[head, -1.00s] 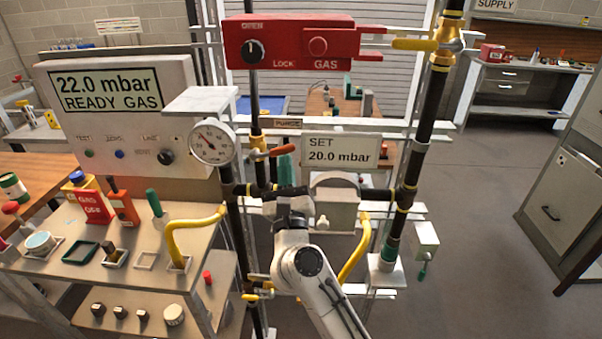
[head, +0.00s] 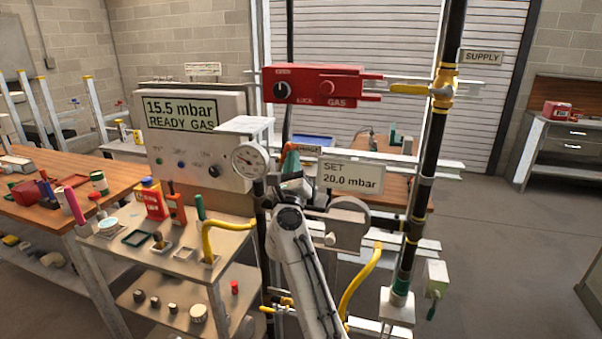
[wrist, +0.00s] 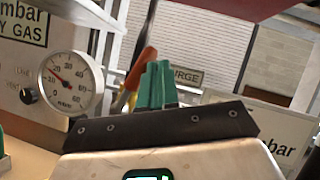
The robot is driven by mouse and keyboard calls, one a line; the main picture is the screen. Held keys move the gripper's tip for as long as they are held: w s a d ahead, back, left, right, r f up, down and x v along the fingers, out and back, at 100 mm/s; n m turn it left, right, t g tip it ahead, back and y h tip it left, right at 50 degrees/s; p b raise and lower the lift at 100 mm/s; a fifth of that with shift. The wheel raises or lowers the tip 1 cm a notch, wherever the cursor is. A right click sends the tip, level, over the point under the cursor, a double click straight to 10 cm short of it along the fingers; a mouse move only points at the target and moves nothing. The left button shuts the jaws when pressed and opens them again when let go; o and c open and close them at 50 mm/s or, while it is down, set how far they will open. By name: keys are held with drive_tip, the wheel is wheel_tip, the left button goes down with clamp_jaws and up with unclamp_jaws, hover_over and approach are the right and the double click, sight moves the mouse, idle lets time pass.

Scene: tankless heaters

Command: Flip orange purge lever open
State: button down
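The orange purge lever (wrist: 146,60) shows in the wrist view as a steeply tilted handle just left of my fingertips, beside the PURGE plate (wrist: 187,77). My gripper (wrist: 157,85) has teal fingers that look closed together with nothing between them. Its fingertips are close to the lever; I cannot tell whether they touch. In the head view my gripper (head: 292,162) is between the pressure gauge (head: 249,160) and the SET 20.0 mbar plate (head: 350,177). It partly covers the lever there. The display (head: 181,112) reads 15.5 mbar READY GAS.
A red gas lock box (head: 318,86) with a yellow handle (head: 409,89) hangs above my gripper. A dark vertical pipe (head: 432,150) stands to the right. A bench with tools and yellow hoses (head: 208,240) is to the left. The floor at right is clear.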

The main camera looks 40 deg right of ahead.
drive_tip(key=shift+w+a+r, duration=0.6)
drive_tip(key=shift+w+a, duration=0.05)
drive_tip(key=shift+w, duration=0.15)
idle(0.4)
